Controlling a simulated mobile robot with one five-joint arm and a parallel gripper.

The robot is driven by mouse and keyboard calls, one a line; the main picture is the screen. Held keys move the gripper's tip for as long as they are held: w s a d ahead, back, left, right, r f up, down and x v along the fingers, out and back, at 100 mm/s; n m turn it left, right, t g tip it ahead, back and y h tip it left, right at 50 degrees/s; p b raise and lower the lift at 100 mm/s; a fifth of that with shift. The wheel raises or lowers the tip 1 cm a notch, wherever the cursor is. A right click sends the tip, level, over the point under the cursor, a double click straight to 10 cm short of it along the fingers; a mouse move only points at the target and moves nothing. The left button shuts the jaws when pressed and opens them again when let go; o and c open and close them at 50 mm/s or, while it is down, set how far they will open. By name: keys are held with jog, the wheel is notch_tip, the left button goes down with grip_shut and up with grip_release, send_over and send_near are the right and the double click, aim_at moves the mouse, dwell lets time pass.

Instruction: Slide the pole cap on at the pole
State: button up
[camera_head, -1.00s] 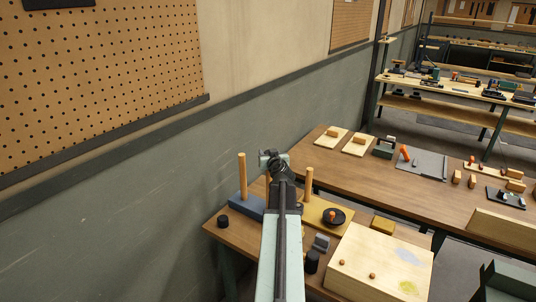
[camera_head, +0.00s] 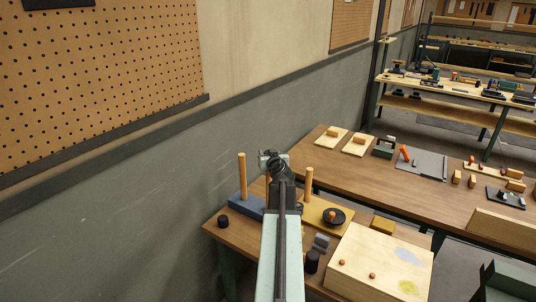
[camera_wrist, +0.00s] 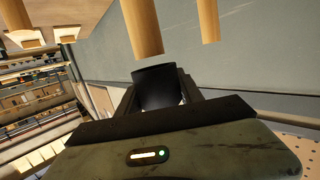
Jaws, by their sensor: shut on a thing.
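My gripper (camera_wrist: 158,92) is shut on a black round pole cap (camera_wrist: 156,86). In the wrist view the end of the nearer wooden pole (camera_wrist: 141,28) shows just beyond the cap, with a narrow gap in the picture; a second pole (camera_wrist: 208,20) is to its right. In the head view one pole (camera_head: 242,175) stands upright on a blue base (camera_head: 246,204) and another pole (camera_head: 308,184) on a yellow base (camera_head: 312,212). My gripper (camera_head: 272,161) appears between the two poles. The held cap is hidden there. I cannot tell which pole is nearest the cap.
A pale wooden box (camera_head: 380,265) is at the right front. The wall (camera_head: 120,220) runs close on the left.

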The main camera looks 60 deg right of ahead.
jog(key=shift+f+b, duration=2)
jog(key=shift+f, duration=0.05)
jog(key=o, duration=1.4)
jog(key=shift+o, duration=0.2)
jog(key=shift+s, duration=0.1)
jog(key=p+v, duration=0.1)
jog(key=v, duration=0.6)
jog(key=shift+s+a+p, duration=0.25)
jog(key=shift+p, duration=0.05)
jog(key=shift+r, duration=0.1)
